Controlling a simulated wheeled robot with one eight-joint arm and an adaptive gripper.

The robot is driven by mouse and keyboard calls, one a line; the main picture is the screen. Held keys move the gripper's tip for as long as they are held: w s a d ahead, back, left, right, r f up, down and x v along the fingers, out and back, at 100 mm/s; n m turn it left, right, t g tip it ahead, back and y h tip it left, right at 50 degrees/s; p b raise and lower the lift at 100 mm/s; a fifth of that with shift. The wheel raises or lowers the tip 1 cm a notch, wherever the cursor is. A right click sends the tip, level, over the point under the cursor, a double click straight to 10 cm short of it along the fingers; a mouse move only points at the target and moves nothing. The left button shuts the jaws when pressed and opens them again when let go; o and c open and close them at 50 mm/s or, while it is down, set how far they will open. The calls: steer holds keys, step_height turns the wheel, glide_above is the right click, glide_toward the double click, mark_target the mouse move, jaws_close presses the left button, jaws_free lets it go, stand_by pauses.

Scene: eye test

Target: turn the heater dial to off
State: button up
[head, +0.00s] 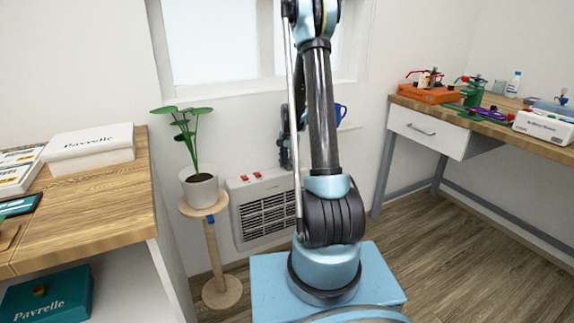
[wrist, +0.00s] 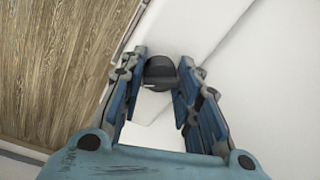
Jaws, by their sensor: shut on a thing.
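The white heater (head: 265,212) stands low against the wall under the window, with a dark grille and red switches on top. Its right part is hidden behind my arm in the head view. In the wrist view, a dark round dial (wrist: 160,72) sits on a white surface. My gripper (wrist: 163,65) is shut on the dial, with one blue-padded finger on each side of it. The dial's setting cannot be read. In the head view my gripper is mostly hidden behind my arm.
A potted plant (head: 199,188) on a wooden stand (head: 214,245) is close left of the heater. A wooden bench (head: 100,205) with boxes is at the left. A workbench (head: 480,122) with tools is at the right. The floor (head: 440,250) before it is clear.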

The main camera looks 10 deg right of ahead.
steer(key=shift+n, duration=0.4)
steer(key=n, duration=0.4)
steer(key=shift+d+n, duration=0.1)
steer(key=shift+n, duration=0.2)
steer(key=n, duration=0.5)
steer(key=shift+w+g, duration=0.1)
steer(key=shift+g, duration=0.2)
steer(key=n, duration=0.6)
steer(key=shift+d, duration=0.1)
steer(key=shift+w+n+g, duration=0.1)
steer(key=shift+n+g, duration=0.2)
steer(key=shift+n, duration=2.2)
